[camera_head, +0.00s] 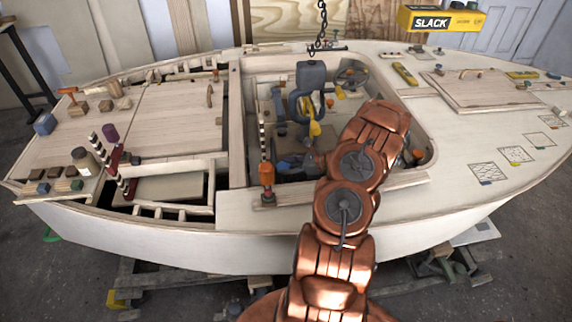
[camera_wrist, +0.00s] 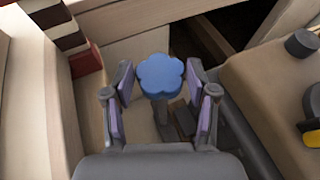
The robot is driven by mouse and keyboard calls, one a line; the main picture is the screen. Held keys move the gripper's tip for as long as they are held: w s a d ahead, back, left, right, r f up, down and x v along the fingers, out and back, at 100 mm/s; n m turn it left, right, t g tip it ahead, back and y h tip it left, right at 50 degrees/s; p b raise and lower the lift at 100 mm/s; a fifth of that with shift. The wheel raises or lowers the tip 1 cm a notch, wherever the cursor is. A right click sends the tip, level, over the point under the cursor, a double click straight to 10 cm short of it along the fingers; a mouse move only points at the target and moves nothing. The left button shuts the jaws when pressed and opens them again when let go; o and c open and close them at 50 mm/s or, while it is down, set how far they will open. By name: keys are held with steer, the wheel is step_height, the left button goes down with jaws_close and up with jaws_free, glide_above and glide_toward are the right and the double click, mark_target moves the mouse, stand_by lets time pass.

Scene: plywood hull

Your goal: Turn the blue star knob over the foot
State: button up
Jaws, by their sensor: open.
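The blue star knob (camera_wrist: 160,75) shows in the wrist view with its lobed top facing the camera. A dark grey stem or bracket shows below it, and its lower end is partly hidden. My gripper (camera_wrist: 160,85) is open, with one purple-padded finger on each side of the knob. A narrow gap shows between the knob and each pad, so the gripper does not look shut on it. In the head view my copper arm reaches into the open cockpit of the hull (camera_head: 230,240). I cannot make out the knob clearly there.
A red, white and dark striped post (camera_wrist: 70,30) stands left of my gripper. A tan seat-like block (camera_wrist: 265,90) is close on the right. In the head view an orange-topped post (camera_head: 266,173) stands by the cockpit's near edge, and a chain (camera_head: 321,25) hangs above.

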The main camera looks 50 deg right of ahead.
steer(key=shift+w+a+f, duration=0.1)
steer(key=shift+w, duration=0.1)
jaws_close()
stand_by(0.5)
